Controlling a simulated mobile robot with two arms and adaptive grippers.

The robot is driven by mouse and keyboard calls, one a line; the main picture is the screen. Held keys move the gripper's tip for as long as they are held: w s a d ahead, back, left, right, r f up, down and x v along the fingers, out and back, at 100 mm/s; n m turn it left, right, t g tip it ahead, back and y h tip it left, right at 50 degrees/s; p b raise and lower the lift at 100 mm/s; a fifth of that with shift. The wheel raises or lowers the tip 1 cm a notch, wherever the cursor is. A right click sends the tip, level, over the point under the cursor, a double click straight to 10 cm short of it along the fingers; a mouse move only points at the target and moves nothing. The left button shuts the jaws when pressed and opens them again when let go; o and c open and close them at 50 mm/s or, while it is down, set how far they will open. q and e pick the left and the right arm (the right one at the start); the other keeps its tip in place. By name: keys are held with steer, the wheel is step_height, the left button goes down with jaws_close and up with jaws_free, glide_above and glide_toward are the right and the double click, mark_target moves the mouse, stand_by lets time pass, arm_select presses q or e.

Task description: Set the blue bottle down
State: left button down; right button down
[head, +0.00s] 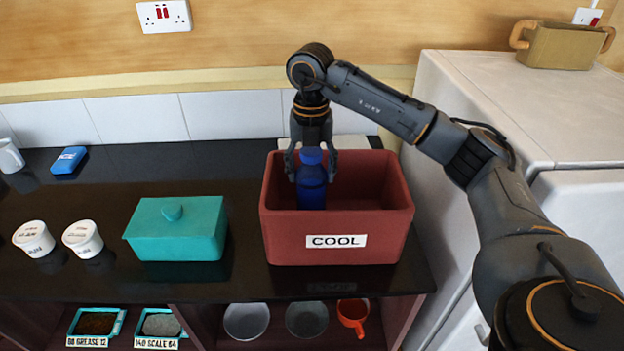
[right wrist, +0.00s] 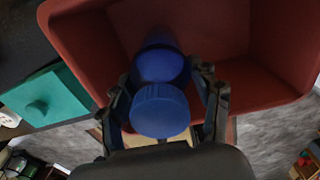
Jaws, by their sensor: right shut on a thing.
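The blue bottle (head: 312,190) is upright inside the red crate labelled COOL (head: 281,233), in its left part. My right gripper (head: 312,172) reaches down from above and is shut on the bottle, with a finger on each side below the cap. In the right wrist view the bottle (right wrist: 162,66) stands between the fingers (right wrist: 165,100), its cap towards the camera. The crate (right wrist: 85,50) surrounds it. The front wall hides the bottle's base, so I cannot tell whether it touches the crate floor. My left gripper is not in view.
A teal lidded box (head: 178,240) stands left of the crate, with two white tubs (head: 82,237) further left. A white cabinet (head: 480,95) borders the counter on the right. The crate's right part is empty.

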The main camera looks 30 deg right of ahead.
step_height(320, 180, down, 2)
steer(key=shift+f+p, duration=0.2)
steer(key=shift+p, duration=0.1)
steer(key=shift+f, duration=0.3)
steer(key=shift+c, duration=1.5)
jaws_free()
